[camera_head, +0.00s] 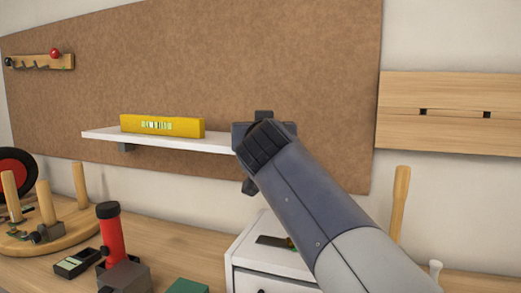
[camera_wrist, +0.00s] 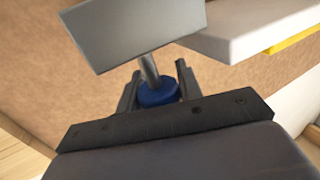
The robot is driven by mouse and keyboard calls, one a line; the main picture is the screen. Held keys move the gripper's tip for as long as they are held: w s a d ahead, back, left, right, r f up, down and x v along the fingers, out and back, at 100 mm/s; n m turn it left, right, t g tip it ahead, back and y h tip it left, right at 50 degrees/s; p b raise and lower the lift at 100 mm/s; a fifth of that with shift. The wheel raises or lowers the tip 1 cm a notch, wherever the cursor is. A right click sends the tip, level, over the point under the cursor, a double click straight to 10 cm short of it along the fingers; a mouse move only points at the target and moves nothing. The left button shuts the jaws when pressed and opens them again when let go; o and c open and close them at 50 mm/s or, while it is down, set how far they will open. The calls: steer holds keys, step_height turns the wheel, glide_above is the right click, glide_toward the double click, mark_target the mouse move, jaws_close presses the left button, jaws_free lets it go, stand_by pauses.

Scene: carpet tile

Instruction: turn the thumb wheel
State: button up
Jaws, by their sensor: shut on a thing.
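The thumb wheel (camera_wrist: 158,95) is a small blue disc in the wrist view, on the end of a short grey stem. The stem joins a grey block (camera_wrist: 135,32) beyond it. My gripper (camera_wrist: 157,86) has its two dark fingers on either side of the blue wheel and is shut on it. In the head view, my gripper (camera_head: 264,124) is at the right end of the white shelf (camera_head: 175,139), in front of the brown board. My gripper and arm hide the wheel and block there.
A yellow spirit level (camera_head: 162,126) lies on the shelf, left of my gripper. Below stand a white drawer unit (camera_head: 245,262), a red torch-like cylinder (camera_head: 112,236) and a round wooden peg base (camera_head: 65,232). A wooden handle (camera_head: 399,208) stands upright to the right of my arm.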

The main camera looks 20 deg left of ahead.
steer(key=shift+f+m+t+h+b, duration=0.15)
steer(key=shift+m+t+h+b, duration=0.4)
steer(key=shift+h, duration=0.4)
steer(key=shift+f+m+t+h+b, duration=0.1)
steer(key=shift+m+t+h+b, duration=0.25)
steer(key=shift+m+h, duration=0.5)
steer(key=m+h+p, duration=0.1)
steer(key=h, duration=0.1)
steer(key=m+h+p, duration=0.1)
steer(key=h, duration=0.1)
steer(key=m+h+p, duration=0.1)
steer(key=shift+d+r+h, duration=0.35)
steer(key=shift+h, duration=0.05)
steer(key=shift+d+f+m+h, duration=0.1)
steer(key=shift+m+h, duration=0.3)
steer(key=shift+m, duration=0.1)
steer(key=shift+d+f, duration=0.1)
steer(key=shift+f, duration=0.15)
steer(key=shift+w+f, duration=0.1)
steer(key=shift+f, duration=0.1)
steer(key=o, duration=0.9)
steer(key=shift+w, duration=0.15)
steer(key=shift+o, duration=0.5)
steer(key=shift+r, duration=0.25)
steer(key=shift+s, duration=0.3)
steer(key=s+a, duration=0.1)
steer(key=s, duration=0.9)
steer(key=shift+s, duration=0.15)
